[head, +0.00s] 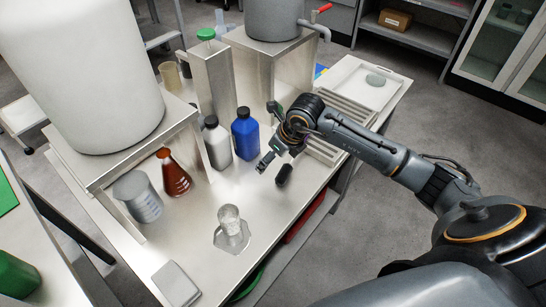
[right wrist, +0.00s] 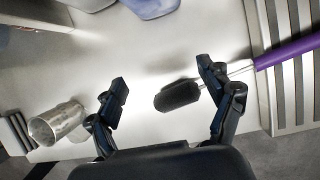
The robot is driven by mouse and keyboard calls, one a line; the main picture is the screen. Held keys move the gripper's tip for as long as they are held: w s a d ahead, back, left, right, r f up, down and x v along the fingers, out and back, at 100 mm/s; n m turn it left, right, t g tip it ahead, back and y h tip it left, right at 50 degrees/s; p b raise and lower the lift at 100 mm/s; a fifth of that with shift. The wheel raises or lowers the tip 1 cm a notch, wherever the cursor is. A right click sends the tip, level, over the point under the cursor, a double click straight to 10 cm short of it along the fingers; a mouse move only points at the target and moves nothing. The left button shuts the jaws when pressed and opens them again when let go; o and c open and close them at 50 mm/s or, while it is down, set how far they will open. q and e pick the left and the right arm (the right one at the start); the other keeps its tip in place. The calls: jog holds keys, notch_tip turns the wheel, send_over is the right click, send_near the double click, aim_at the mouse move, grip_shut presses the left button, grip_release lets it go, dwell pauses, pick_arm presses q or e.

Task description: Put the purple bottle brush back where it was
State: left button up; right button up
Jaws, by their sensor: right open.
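The purple bottle brush (right wrist: 288,50) shows in the right wrist view, with its purple handle over the slatted metal rack (right wrist: 280,95) at the right. Its thin wire and dark bristle head (right wrist: 180,96) reach left over the bare table. In the head view only the dark head (head: 284,174) shows clearly; my right arm hides the handle. My right gripper (right wrist: 165,82) is open. In the wrist picture the bristle head lies between its fingers, nearer the right one, and the wire passes by that fingertip. I cannot tell whether they touch. The left gripper is not in view.
A clear glass (head: 229,219) stands near the table's front. A blue bottle (head: 245,136), a grey bottle (head: 216,145) and a brown flask (head: 174,176) stand left of my gripper. A white tray (head: 350,88) lies behind my arm. The table between glass and brush is clear.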

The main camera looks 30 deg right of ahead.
jog(key=shift+r+p, duration=0.35)
jog(key=v, duration=1.2)
jog(key=shift+w+r, duration=0.1)
